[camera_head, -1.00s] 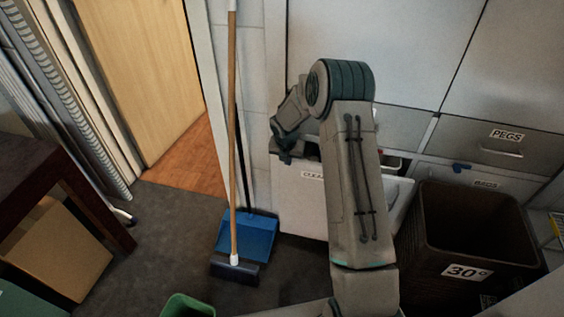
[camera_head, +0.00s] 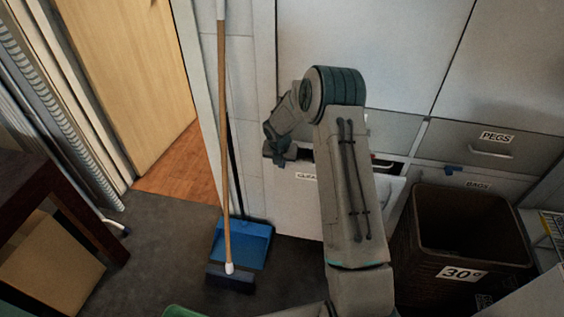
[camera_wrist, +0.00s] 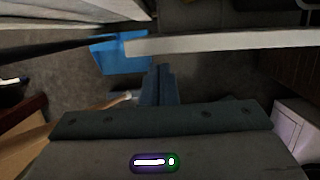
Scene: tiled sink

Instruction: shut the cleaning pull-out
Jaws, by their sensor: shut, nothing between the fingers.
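The cleaning pull-out (camera_head: 296,212) stands part-way open under the tall cabinet fronts. Its pale front panel carries a partly covered label, and its open top shows to the right of my arm. My gripper (camera_head: 280,157) is at the panel's upper left corner in the head view. In the wrist view my gripper (camera_wrist: 158,84) is shut and empty, its fingers pointing towards the panel's pale top edge (camera_wrist: 225,43), on the room side. I cannot tell whether they touch it. My forearm hides the middle of the pull-out.
A broom (camera_head: 225,150) and a blue dustpan (camera_head: 243,243) stand left of the pull-out. A dark laundry basket (camera_head: 462,240) marked 30° stands to the right, near the pegs drawer (camera_head: 490,150). A dark table (camera_head: 50,190) is at the left. Grey floor between is clear.

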